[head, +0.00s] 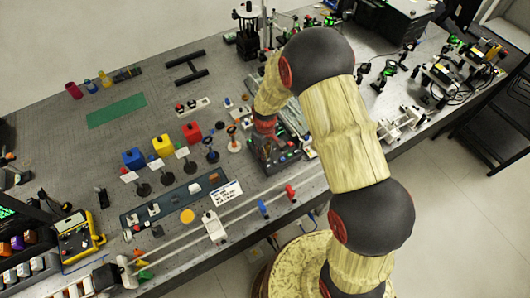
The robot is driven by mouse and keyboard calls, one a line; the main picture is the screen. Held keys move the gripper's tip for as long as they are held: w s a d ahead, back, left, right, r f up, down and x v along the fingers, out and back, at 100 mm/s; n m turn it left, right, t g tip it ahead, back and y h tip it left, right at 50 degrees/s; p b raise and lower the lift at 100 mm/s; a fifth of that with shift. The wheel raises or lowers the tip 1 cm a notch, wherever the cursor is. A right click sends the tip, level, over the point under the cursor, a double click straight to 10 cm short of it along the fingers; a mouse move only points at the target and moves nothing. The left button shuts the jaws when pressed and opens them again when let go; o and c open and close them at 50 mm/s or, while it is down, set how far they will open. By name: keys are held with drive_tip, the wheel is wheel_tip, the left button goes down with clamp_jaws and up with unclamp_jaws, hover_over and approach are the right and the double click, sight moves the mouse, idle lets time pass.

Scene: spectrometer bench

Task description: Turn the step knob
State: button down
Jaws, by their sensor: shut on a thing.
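A dark control box (284,158) with small coloured buttons stands near the front edge of the bench, right of the middle of the head view. My arm reaches over from the right and points down at it. My gripper (265,138) is small and dark at the end of the arm, at the top of the box. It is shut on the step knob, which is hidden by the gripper. The fingertips are too small to make out, and I cannot tell the knob's angle.
A white label card (226,193) and a long rail with a white carriage (214,227) lie to the front left. Several lenses on posts and a red block (192,132) stand to the left. A green mat (117,110) lies further back.

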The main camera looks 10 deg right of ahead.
drive_tip(key=shift+m, duration=0.4)
drive_tip(key=m+b, duration=0.1)
drive_tip(key=m, duration=0.2)
drive_tip(key=shift+m+b, duration=0.3)
drive_tip(key=m+b, duration=0.1)
drive_tip(key=m, duration=0.3)
drive_tip(key=shift+m, duration=0.3)
drive_tip(key=c, duration=1.7)
unclamp_jaws()
drive_tip(key=shift+c, duration=0.2)
wheel_tip(320, 180, up, 12)
